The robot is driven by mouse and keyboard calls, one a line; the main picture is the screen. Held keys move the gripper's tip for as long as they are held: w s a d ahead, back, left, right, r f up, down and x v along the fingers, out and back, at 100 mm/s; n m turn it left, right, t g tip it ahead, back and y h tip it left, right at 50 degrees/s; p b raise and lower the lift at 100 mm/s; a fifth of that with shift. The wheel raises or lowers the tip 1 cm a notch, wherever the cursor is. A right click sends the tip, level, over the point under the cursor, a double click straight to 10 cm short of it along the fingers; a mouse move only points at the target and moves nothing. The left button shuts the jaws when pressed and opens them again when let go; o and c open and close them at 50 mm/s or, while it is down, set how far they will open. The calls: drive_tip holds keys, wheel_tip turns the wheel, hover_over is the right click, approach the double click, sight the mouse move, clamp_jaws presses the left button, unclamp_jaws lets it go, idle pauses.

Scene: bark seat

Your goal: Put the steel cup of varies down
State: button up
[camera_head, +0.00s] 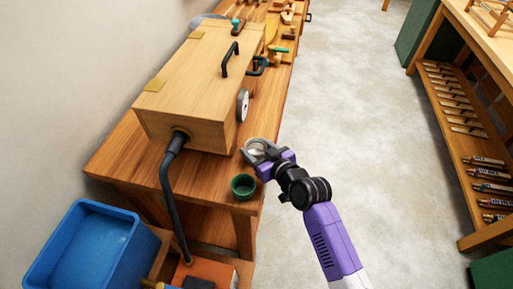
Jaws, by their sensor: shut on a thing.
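The steel cup (255,147) is a small pale metal cup at the right edge of the wooden bench (118,150). My gripper (258,154) is shut on it, with dark fingers around its near side. My purple and black wrist comes in from the lower right and hides part of the cup. I cannot tell whether the cup touches the bench top or is held just above it.
A green cup (243,186) stands on the bench close to my gripper. A large wooden box (190,85) with black handles and a hose (170,200) fills the bench behind. A blue bin (85,250) is at lower left.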

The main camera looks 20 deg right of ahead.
drive_tip(key=shift+f, duration=0.15)
drive_tip(key=o, duration=1.5)
drive_tip(key=shift+r, duration=0.25)
drive_tip(key=b+v, duration=0.1)
drive_tip(key=v, duration=1.1)
